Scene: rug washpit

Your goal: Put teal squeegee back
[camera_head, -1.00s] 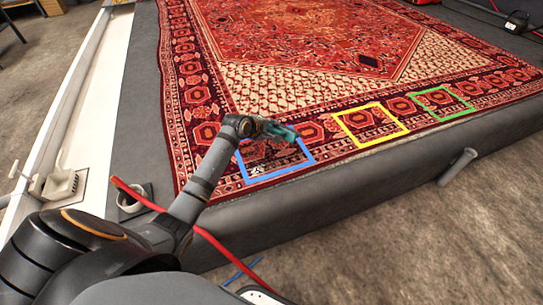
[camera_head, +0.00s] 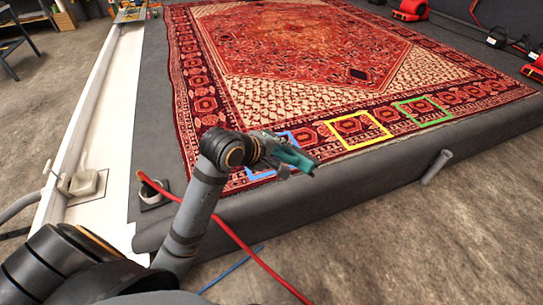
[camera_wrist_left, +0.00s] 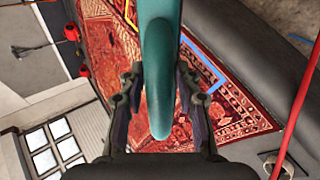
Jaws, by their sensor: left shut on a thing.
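My left gripper (camera_head: 274,155) is shut on the teal squeegee (camera_head: 296,157) and holds it above the front edge of the rug, in front of the blue square (camera_head: 258,173). In the left wrist view the squeegee's teal handle (camera_wrist_left: 158,85) lies between the two fingers of my left gripper (camera_wrist_left: 158,100). The squeegee's far end runs out of the top of that view. My right gripper does not show in either view.
The patterned red rug (camera_head: 300,60) lies on a grey raised platform (camera_head: 330,195). A yellow square (camera_head: 357,130) and a green square (camera_head: 422,111) mark the rug to the right. A red hose (camera_head: 240,243) hangs over the platform's front. A pipe stub (camera_head: 437,166) juts from the front face.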

